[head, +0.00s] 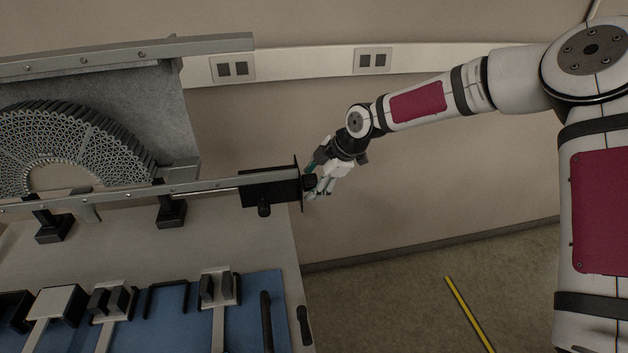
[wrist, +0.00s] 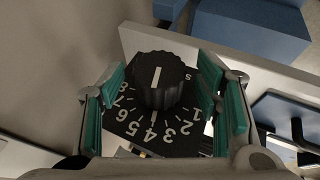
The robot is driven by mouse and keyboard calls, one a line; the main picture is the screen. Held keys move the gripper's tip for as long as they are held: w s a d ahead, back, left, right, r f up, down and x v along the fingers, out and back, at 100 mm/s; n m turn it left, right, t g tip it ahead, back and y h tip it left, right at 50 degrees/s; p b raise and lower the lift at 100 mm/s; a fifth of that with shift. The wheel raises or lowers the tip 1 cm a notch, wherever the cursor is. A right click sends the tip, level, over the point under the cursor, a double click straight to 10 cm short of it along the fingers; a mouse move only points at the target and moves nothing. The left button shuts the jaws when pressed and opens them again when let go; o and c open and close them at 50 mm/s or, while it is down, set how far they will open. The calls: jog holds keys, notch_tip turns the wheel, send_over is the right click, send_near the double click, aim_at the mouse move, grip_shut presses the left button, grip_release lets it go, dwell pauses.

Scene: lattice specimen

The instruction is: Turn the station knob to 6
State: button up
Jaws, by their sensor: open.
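The black ribbed station knob (wrist: 158,80) stands on a black dial plate (wrist: 160,139) with white numbers in the wrist view. A white line on its top face runs nearly up and down the picture, its lower end towards the 4. The 6 is at the dial's lower left. My gripper (wrist: 163,84) is open, its teal-padded fingers on either side of the knob; I cannot tell whether they touch it. In the head view my gripper (head: 322,184) is at the right end of the black station box (head: 270,188), where the knob is mostly hidden.
A metal rail (head: 120,199) runs left from the box, below a fan-shaped lattice specimen (head: 75,140). A bench with a blue mat (head: 245,312) and several black-and-white fixtures lies below. The wall is close behind my arm. Open floor (head: 400,295) lies at the right.

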jog(key=shift+c, duration=0.4)
jog(key=c, duration=1.1)
jog(key=shift+w+f+g+b, duration=0.1)
jog(key=shift+g+b, duration=0.2)
jog(key=shift+b, duration=0.15)
jog(key=shift+w+a+g+h+b, duration=0.15)
jog(key=shift+g+h+b, duration=0.2)
jog(key=shift+b, duration=0.5)
jog(key=g+b, duration=0.1)
jog(key=b, duration=0.1)
jog(key=m+g+b, duration=0.1)
jog(key=g+b, duration=0.1)
jog(key=shift+w+f+h+b, duration=0.1)
jog(key=shift+w+h+b, duration=0.1)
jog(key=shift+h+b, duration=0.15)
jog(key=g+b, duration=0.2)
jog(key=b, duration=0.1)
jog(key=shift+m+g+h+b, duration=0.3)
jog(key=shift+g+h+b, duration=0.05)
jog(key=shift+h+b, duration=0.05)
jog(key=shift+g+b, duration=0.8)
jog(key=shift+b, duration=0.1)
